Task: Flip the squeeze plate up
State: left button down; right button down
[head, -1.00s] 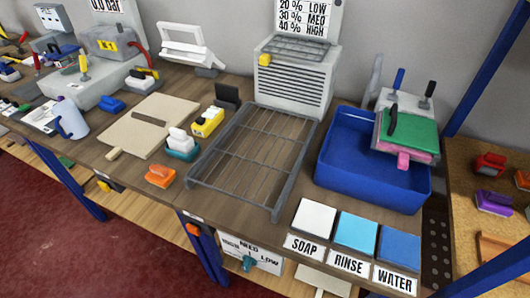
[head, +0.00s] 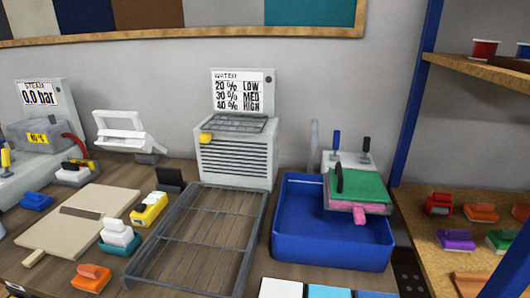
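A green plate (head: 359,186) with a dark upright handle (head: 339,177) lies roughly flat at the back right of the blue basin (head: 331,249); it looks like the squeeze plate. A pink layer (head: 377,209) shows under its front edge, with a pink tab (head: 360,216) sticking out over the basin. Behind the plate stands a pale block with a blue-handled lever (head: 336,141) and a black-handled lever (head: 366,146). Neither of my grippers is in view.
A grey wire rack (head: 201,238) lies left of the basin, with a vented white box (head: 236,158) behind it. A blue post (head: 415,95) and a wooden shelf with several coloured blocks (head: 456,240) stand to the right.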

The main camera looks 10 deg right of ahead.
aim_at(359, 186)
jog(key=k+j+z, duration=0.2)
jog(key=z, duration=0.25)
jog(key=k+j+z, duration=0.25)
jog(key=z, duration=0.15)
jog(key=k+j+z, duration=0.3)
jog(key=z, duration=0.15)
